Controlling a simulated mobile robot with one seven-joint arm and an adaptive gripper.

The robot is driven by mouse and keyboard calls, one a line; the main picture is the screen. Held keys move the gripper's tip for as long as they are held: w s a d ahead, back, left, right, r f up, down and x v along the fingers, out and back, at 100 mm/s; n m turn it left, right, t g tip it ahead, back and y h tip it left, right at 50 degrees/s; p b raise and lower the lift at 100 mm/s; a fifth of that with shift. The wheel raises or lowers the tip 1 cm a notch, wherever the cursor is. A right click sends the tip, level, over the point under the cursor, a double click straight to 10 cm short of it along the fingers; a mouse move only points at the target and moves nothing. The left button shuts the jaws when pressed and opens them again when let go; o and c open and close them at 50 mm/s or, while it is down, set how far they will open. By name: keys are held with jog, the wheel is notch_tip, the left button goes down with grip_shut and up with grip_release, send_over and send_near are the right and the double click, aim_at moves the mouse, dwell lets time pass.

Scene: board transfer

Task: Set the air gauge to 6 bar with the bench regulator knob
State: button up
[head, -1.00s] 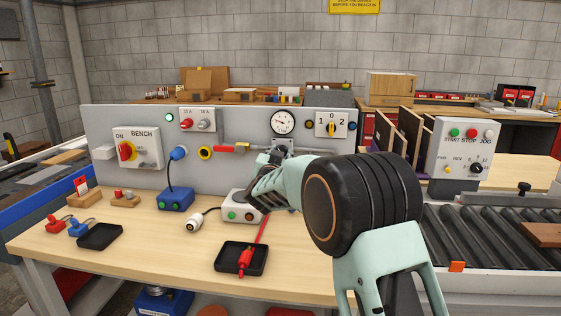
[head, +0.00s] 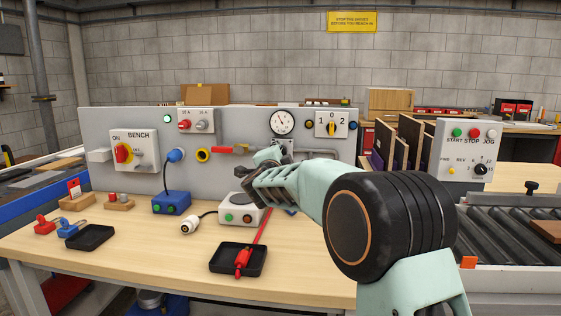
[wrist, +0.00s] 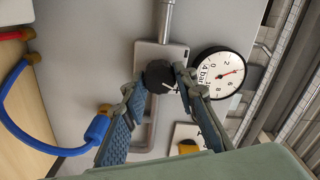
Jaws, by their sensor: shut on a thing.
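The dark round regulator knob (wrist: 159,76) sits on a grey regulator block in the wrist view, with a white mark on its face. My gripper (wrist: 162,79) is shut on the knob, one finger on each side. In the head view my gripper (head: 262,168) is at the panel just below the gauge and hides the knob. The round white air gauge (head: 282,122) with a black rim is on the panel. The exact reading is too small to tell.
Left of my gripper, a red valve handle (head: 226,149) and a blue plug (head: 175,155) with its cable are on the panel. A switch box (head: 332,124) is right of the gauge. A button box (head: 241,213) and a black tray (head: 228,266) stand on the bench below.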

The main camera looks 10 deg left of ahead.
jog(key=shift+f+m+b, duration=0.15)
jog(key=shift+m+b, duration=2.45)
jog(key=shift+m, duration=1.7)
jog(key=o, duration=1.2)
jog(key=shift+c, duration=0.2)
jog(key=shift+s, duration=0.1)
jog(key=s, duration=1.2)
jog(key=shift+a, duration=0.2)
jog(key=shift+w, duration=0.1)
